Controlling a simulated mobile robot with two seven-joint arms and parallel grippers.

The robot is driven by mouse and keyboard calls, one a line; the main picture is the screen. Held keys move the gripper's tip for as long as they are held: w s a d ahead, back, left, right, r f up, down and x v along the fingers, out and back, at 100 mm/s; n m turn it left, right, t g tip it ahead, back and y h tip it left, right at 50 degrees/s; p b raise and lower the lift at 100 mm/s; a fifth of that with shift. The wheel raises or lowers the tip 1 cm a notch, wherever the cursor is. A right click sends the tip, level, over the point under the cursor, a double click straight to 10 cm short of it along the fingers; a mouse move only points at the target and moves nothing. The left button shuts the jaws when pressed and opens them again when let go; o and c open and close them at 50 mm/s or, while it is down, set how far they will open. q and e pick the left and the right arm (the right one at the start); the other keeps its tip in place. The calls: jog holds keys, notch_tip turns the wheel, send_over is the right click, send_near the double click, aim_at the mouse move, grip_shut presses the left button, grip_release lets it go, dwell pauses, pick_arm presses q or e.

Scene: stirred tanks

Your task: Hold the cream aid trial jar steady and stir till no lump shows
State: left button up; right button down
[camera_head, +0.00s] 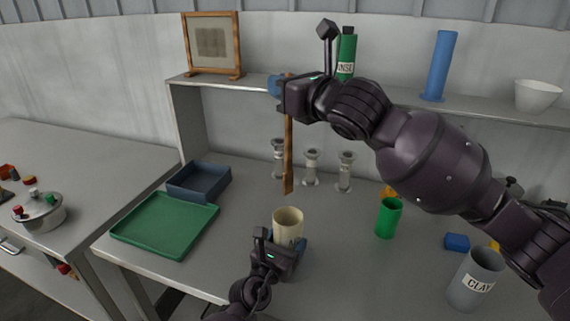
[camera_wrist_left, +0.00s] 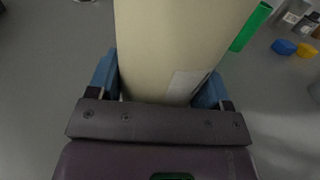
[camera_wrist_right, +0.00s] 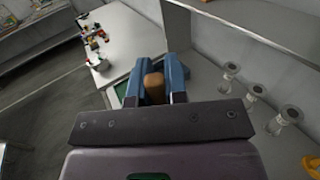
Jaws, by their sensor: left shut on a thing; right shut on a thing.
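The cream jar (camera_head: 288,219) stands upright on the grey bench in the head view, with its mouth open upward. My left gripper (camera_head: 290,248) is shut around its lower side; the jar's cream wall (camera_wrist_left: 180,45) fills the space between the fingers in the left wrist view. My right gripper (camera_head: 284,92) is shut on a wooden stirring stick (camera_head: 289,150), whose end (camera_wrist_right: 154,86) shows between the fingers in the right wrist view. The stick hangs nearly vertical, its lower tip above the jar and outside it. The jar's contents cannot be made out.
A green tray (camera_head: 165,226) and a dark blue tray (camera_head: 199,181) lie to the left. A green cup (camera_head: 389,217) and a grey clay container (camera_head: 474,280) stand to the right. Several glass-like pieces (camera_head: 311,167) stand behind the jar, under the shelf (camera_head: 400,107).

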aim_at(289, 175)
jog(key=shift+f, duration=9)
jog(key=shift+s, duration=0.15)
